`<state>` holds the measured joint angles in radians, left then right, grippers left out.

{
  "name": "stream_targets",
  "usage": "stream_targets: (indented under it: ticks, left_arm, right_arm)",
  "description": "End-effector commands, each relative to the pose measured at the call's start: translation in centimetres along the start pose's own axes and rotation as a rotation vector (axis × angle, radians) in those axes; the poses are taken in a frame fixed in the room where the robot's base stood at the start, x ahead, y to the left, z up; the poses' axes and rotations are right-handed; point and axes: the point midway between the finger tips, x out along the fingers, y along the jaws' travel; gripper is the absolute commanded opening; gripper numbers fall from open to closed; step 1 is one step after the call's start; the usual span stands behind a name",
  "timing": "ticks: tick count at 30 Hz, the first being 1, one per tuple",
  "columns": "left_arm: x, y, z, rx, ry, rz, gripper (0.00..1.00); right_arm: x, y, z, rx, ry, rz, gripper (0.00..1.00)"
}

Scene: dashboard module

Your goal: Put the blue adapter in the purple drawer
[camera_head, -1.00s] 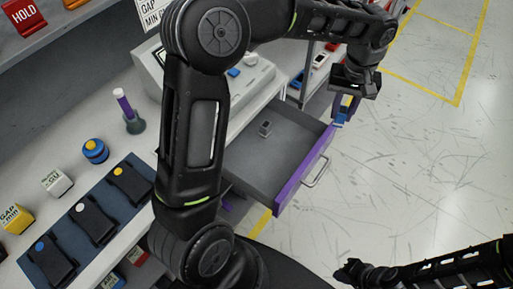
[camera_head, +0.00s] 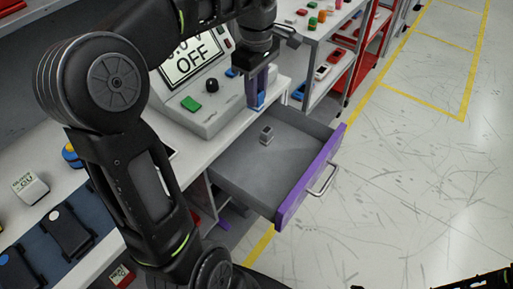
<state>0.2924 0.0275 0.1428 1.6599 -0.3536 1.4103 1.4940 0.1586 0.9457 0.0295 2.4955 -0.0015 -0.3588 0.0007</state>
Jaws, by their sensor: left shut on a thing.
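The purple drawer (camera_head: 308,180) is pulled open, with a purple front, a metal handle and a grey tray inside. My left gripper (camera_head: 259,98) is above the far left corner of the drawer, by the grey console. Its jaws point down and are shut on the blue adapter (camera_head: 261,101), of which only a small blue part shows between the fingers. The adapter appears to be above the drawer's far rim; its exact height is hard to tell. My right arm shows only as a dark sliver at the bottom right edge, and its jaws cannot be made out.
The console (camera_head: 205,110) with an OFF screen stands on the bench at the drawer's left. A shelf rack (camera_head: 322,60) stands behind. The floor at right is clear.

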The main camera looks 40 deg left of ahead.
Motion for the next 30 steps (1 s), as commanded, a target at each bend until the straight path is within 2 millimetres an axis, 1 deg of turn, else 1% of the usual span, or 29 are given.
stream_targets:
  ticks: [1, 5, 6, 8, 10, 12, 15, 19, 28, 30]
  left_arm:
    - [1.3, 0.0, 0.0, 0.000, 0.000, -0.001, 0.00]
    - [3.9, 0.0, 0.0, 0.001, 0.000, -0.001, 0.00]
    - [4.7, -0.1, 0.0, 0.002, 0.000, -0.004, 0.00]
    - [6.5, -0.1, 0.0, 0.001, -0.001, -0.005, 0.00]
    - [7.9, -0.1, 0.0, 0.002, 0.000, -0.005, 0.00]
    - [9.7, -0.1, 0.0, 0.002, 0.000, -0.005, 0.00]
    - [11.7, -0.1, 0.0, 0.002, 0.000, -0.004, 0.00]
    - [12.8, 0.0, 0.0, 0.001, 0.000, -0.001, 0.00]
    - [13.0, 0.0, 0.0, 0.002, 0.001, 0.000, 0.00]
    - [13.3, 0.0, 0.0, 0.002, 0.000, -0.001, 0.00]
  right_arm:
    - [1.2, 0.5, 0.0, 0.000, 0.000, 0.000, 0.00]
    - [3.6, 1.4, 0.0, -0.001, 0.000, 0.001, 0.00]
    - [3.5, 1.4, 0.1, -0.001, -0.001, 0.001, 0.00]
    - [4.2, 1.7, 0.1, -0.002, 0.000, 0.001, 0.00]
    - [3.9, 1.6, 0.1, -0.002, -0.001, 0.001, 0.00]
    - [4.0, 1.6, 0.0, -0.002, 0.000, 0.001, 0.00]
    - [4.1, 1.7, 0.1, -0.003, 0.000, 0.001, 0.00]
    - [4.2, 1.7, 0.1, -0.003, 0.000, 0.001, 0.00]
    - [4.2, 1.7, 0.1, -0.002, 0.000, 0.001, 0.00]
    - [4.2, 1.7, 0.1, -0.002, 0.000, 0.001, 0.00]
